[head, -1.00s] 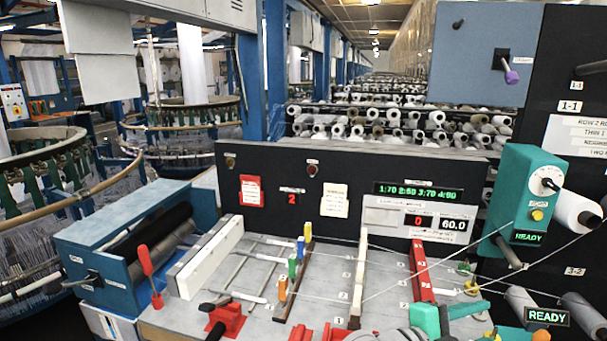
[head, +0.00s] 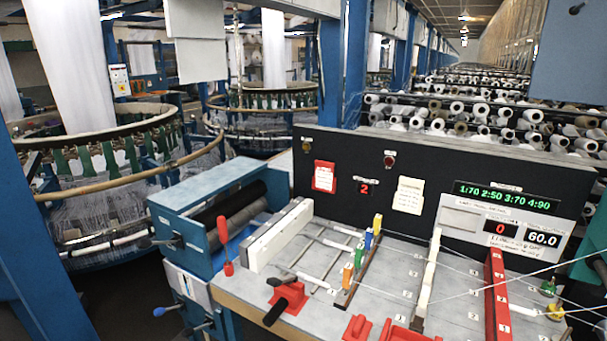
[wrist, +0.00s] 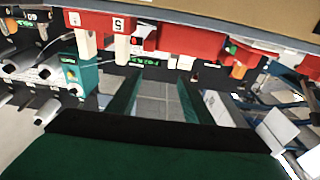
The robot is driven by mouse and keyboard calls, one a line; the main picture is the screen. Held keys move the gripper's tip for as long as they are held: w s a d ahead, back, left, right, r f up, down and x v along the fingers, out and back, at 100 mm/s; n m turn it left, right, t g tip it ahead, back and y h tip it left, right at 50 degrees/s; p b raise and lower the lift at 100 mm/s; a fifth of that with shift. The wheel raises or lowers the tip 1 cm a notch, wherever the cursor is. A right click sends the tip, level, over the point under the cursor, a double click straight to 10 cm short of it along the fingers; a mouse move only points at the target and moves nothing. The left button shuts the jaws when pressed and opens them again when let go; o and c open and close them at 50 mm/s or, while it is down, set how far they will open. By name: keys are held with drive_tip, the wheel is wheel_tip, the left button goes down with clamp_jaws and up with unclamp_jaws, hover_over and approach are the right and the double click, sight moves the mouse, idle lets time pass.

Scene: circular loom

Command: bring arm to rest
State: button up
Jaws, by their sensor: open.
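My gripper (wrist: 155,100) shows only in the wrist view. In the head view no part of my gripper can be made out.
The grey bench (head: 345,290) carries a red-handled lever (head: 224,245), a red clamp (head: 287,297), coloured pegs (head: 362,250) and a red bar (head: 496,300) with threads. A black panel (head: 270,185) stands behind. Circular looms (head: 90,150) are at left; a blue post (head: 40,230) is near.

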drive_tip(key=s+a+f+n+y, duration=0.45)
drive_tip(key=s+a+f, duration=0.25)
drive_tip(key=s+a, duration=0.25)
drive_tip(key=s+a+f+n+y, duration=0.3)
drive_tip(key=s+a+f+y, duration=0.2)
drive_tip(key=s+a+f, duration=0.4)
drive_tip(key=s+a+r+y, duration=0.1)
drive_tip(key=s+a+r, duration=0.2)
drive_tip(key=s+a, duration=0.4)
drive_tip(key=shift+s+m+g, duration=0.4)
drive_tip(key=shift+s+m, duration=0.05)
drive_tip(key=shift+s, duration=0.4)
